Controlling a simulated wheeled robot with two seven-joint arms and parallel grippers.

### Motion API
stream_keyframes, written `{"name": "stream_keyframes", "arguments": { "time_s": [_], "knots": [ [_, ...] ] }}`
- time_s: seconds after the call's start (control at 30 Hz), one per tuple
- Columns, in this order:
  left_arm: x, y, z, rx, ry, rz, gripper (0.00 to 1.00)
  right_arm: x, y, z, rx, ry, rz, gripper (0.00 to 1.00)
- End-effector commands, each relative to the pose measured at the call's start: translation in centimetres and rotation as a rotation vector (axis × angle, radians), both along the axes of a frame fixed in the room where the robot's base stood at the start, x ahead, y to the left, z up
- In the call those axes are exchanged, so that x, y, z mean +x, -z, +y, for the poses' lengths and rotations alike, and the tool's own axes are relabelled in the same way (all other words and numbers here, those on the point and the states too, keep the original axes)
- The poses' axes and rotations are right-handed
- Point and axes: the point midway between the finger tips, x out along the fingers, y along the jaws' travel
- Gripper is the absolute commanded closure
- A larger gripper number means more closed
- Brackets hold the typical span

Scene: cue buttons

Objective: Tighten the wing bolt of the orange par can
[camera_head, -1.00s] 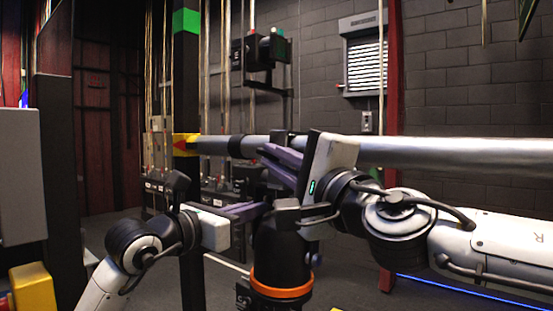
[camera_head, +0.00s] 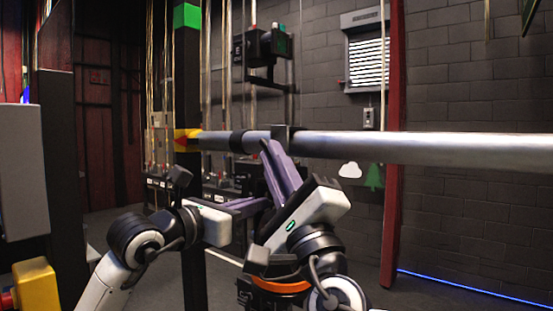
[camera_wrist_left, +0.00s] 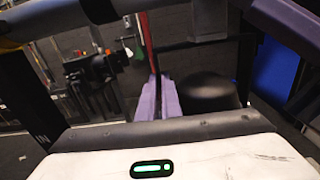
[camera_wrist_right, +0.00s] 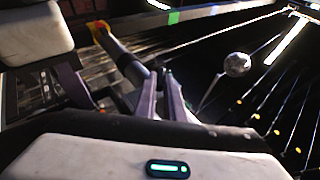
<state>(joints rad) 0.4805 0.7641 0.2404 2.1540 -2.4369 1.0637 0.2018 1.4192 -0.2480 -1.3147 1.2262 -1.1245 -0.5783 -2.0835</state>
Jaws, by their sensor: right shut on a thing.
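The par can with its orange ring (camera_head: 280,287) hangs below the pipe, mostly hidden behind my right arm. A dark clamp (camera_head: 283,134) sits around the pipe above it. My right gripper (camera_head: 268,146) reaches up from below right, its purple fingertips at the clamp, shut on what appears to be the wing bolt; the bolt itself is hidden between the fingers. The fingers also show in the right wrist view (camera_wrist_right: 165,76). My left gripper (camera_head: 262,203) is lower, pointing right beside the can; its fingers look shut in the left wrist view (camera_wrist_left: 159,85), next to a dark round body.
The grey pipe (camera_head: 430,149) runs across the view, with a yellow-and-red end (camera_head: 187,139) at a dark post. Ropes and rigging stand behind. A yellow block (camera_head: 34,285) and a grey box (camera_head: 22,172) are at the left. The right side below the pipe is clear.

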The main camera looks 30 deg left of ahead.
Motion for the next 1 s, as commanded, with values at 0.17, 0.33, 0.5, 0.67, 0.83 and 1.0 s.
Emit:
{"name": "stream_keyframes", "arguments": {
  "time_s": [0.17, 0.33, 0.5, 0.67, 0.83, 1.0],
  "knots": [
    [0.03, 0.25, -0.13, 0.005, 0.003, 0.006, 1.00, 0.05, -0.03, 0.00, 0.050, 0.004, -0.004, 1.00],
    [0.03, 0.24, -0.12, 0.004, 0.003, 0.006, 1.00, 0.00, 0.00, -0.02, 0.065, 0.004, -0.007, 1.00],
    [0.03, 0.25, -0.11, 0.004, 0.002, 0.007, 1.00, 0.00, -0.01, -0.02, 0.066, 0.004, -0.008, 1.00],
    [0.03, 0.26, -0.09, 0.004, 0.002, 0.007, 1.00, 0.00, -0.02, -0.03, 0.066, 0.004, -0.009, 1.00],
    [0.03, 0.26, -0.08, 0.004, 0.002, 0.007, 1.00, -0.01, 0.02, -0.01, 0.065, 0.004, -0.008, 0.72],
    [0.03, 0.26, -0.08, 0.004, 0.002, 0.007, 1.00, -0.01, 0.07, 0.01, 0.064, 0.003, -0.007, 0.72]
  ]
}}
